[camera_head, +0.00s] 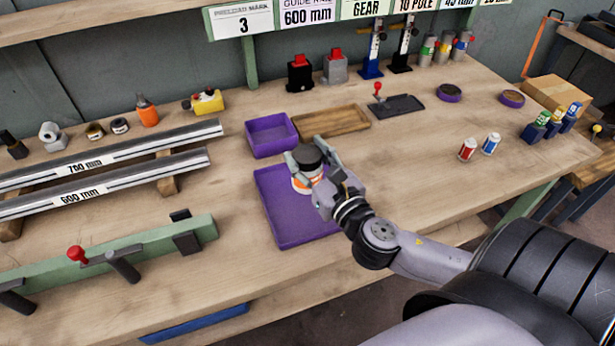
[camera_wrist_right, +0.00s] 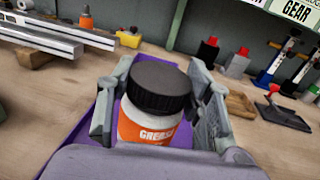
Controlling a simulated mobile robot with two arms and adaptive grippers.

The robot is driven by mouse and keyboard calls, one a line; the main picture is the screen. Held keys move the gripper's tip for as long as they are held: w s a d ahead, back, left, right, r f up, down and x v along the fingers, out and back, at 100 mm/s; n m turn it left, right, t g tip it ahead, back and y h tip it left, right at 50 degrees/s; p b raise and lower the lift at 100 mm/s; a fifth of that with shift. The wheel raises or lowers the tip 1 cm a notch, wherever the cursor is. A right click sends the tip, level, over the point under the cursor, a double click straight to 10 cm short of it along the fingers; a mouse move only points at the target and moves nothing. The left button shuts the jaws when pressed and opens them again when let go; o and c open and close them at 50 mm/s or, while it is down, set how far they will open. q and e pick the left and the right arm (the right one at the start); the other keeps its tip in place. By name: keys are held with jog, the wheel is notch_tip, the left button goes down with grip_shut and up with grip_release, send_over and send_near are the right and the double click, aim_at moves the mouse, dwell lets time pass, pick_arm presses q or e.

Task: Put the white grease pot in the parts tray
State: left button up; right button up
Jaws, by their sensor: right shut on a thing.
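The white grease pot (camera_head: 303,183) has a black lid and an orange label. It also shows in the right wrist view (camera_wrist_right: 150,125), upright, with the word GREASE on the label. My right gripper (camera_head: 314,165) is shut on the pot, one finger on each side. The pot is over the far part of a large shallow purple tray (camera_head: 290,234). I cannot tell whether its base touches the tray floor. The visible part of the tray is empty; the pot, gripper and wrist hide part of it. My left gripper is not in view.
A smaller purple bin (camera_head: 270,148) and a wooden tray (camera_head: 335,121) stand just behind. Long metal guides (camera_head: 110,182) lie to the left, with a green rail (camera_head: 150,243) in front. Two small cans (camera_head: 468,149) stand on the right. The bench right of the tray is mostly clear.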

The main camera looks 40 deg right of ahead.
aim_at(314, 182)
jog(key=shift+f+b, duration=0.75)
jog(key=shift+f, duration=1.5)
jog(key=shift+f, duration=0.2)
jog(key=o, duration=1.2)
jog(key=shift+o, duration=0.2)
